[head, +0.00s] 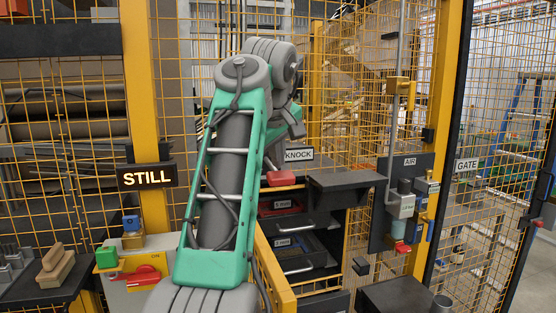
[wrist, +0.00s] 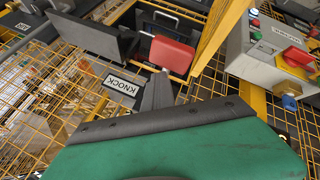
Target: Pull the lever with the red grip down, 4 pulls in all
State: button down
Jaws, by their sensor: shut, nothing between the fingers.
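The lever's red grip (head: 281,178) shows just below the KNOCK sign in the head view, right of my green arm link. It also shows in the wrist view as a red block (wrist: 171,55) near the top middle. Most of the lever's bar is hidden, so its angle is hard to tell. My gripper (wrist: 157,82) is shut and empty, seen as a dark wedge beyond the green wrist body. Its tip lies close to the red grip in the wrist view; whether they touch I cannot tell. In the head view my arm mostly hides the gripper.
A KNOCK sign (head: 299,154) stands by the lever. A grey control box (head: 150,292) with a red switch stands at lower left. Yellow mesh fence and posts (head: 441,130) close in both sides.

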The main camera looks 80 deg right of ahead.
jog(key=shift+a+f+b, duration=0.1)
jog(key=shift+f+b, duration=1.25)
jog(key=shift+f, duration=0.05)
dwell(0.8)
jog(key=shift+s+a+r, duration=0.1)
jog(key=shift+s+a, duration=0.15)
jog(key=shift+d, duration=0.15)
jog(key=shift+w, duration=0.1)
jog(key=r+p, duration=0.4)
jog(key=shift+w+d, duration=0.2)
jog(key=shift+d, duration=0.15)
jog(key=shift+w+d+r+p, duration=0.1)
jog(key=shift+r+p, duration=0.55)
jog(key=shift+p, duration=0.15)
jog(key=shift+w+d+r+p, duration=0.1)
jog(key=shift+r+p, duration=0.55)
jog(key=shift+p, duration=0.15)
